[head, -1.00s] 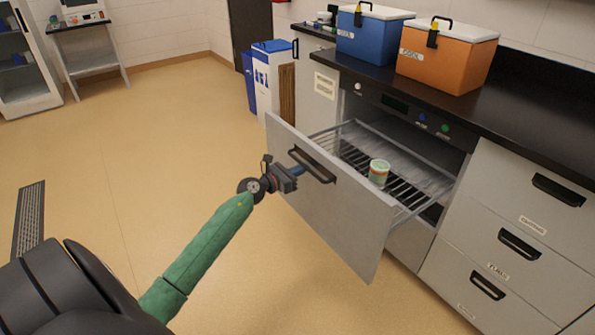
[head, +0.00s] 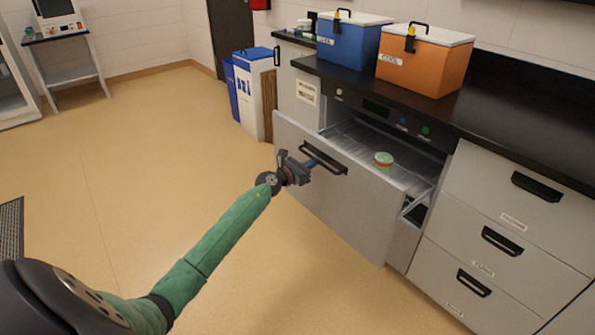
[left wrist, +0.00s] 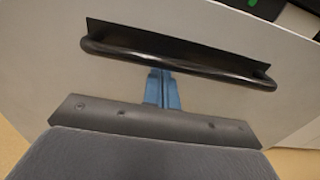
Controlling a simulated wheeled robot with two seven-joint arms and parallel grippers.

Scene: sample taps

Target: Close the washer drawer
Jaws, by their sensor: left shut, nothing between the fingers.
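The washer drawer (head: 345,197) is part-way out of the washer, with its grey front facing me. Its black handle (head: 323,158) runs across the upper front and also shows in the left wrist view (left wrist: 180,62). A round tub with a pale green lid (head: 384,160) sits on the wire rack inside the drawer. My left gripper (head: 312,163) is at the drawer front by the handle. In the left wrist view its blue fingers (left wrist: 161,88) are together with nothing between them, their tips at the handle; whether they touch it I cannot tell. My right gripper is out of view.
A blue cooler (head: 347,42) and an orange cooler (head: 422,62) stand on the black counter (head: 500,133) above. Closed drawers (head: 490,215) are to the right. Bins (head: 250,95) stand left of the washer. The floor (head: 130,160) in front is clear.

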